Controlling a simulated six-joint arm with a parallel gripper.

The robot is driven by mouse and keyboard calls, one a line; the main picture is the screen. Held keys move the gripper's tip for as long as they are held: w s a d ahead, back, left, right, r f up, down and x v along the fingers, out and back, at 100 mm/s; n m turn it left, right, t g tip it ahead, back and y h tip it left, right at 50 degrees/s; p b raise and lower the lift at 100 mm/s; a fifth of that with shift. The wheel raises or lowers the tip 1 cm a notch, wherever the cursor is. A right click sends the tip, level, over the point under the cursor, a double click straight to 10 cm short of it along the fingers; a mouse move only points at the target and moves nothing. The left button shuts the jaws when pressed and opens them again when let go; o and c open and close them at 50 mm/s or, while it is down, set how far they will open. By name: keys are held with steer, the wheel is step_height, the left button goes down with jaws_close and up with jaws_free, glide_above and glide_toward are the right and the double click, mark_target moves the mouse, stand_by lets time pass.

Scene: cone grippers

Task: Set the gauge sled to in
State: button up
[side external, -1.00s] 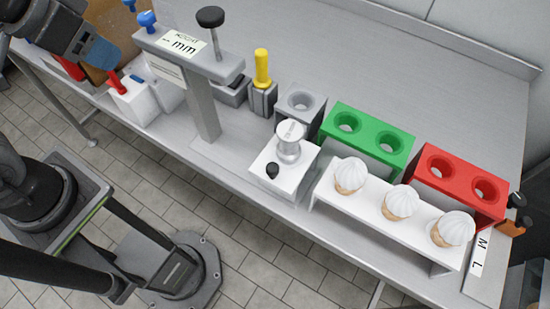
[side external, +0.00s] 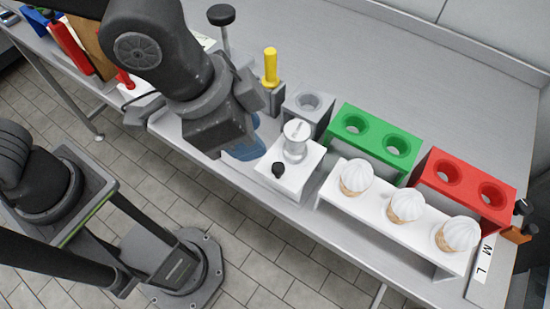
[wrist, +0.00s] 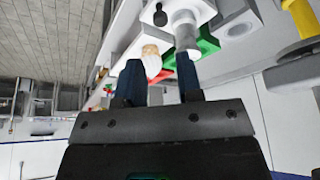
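The gauge stand is mostly hidden behind my arm in the side view; its round black knob (side external: 221,15) and a corner of its pale label (side external: 207,40) show. I cannot read the label now or make out the sled. My gripper (side external: 244,150) points down in front of the stand, left of a white block (side external: 278,174) with a silver cylinder (side external: 295,141) and a small black knob (side external: 278,169). In the wrist view my gripper's blue fingers (wrist: 159,75) are apart with nothing held between them. The silver cylinder (wrist: 187,32) shows beyond the right finger.
A yellow handle (side external: 270,66) stands behind the white block. A grey holder (side external: 309,107), green holder (side external: 372,131) and red holder (side external: 464,184) run to the right. A white rack (side external: 375,208) with three topped cones is at the front edge. The back of the bench is clear.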

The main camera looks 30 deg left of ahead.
mark_target(277, 167)
steer(key=x, duration=1)
steer(key=shift+r, duration=0.1)
jaws_close()
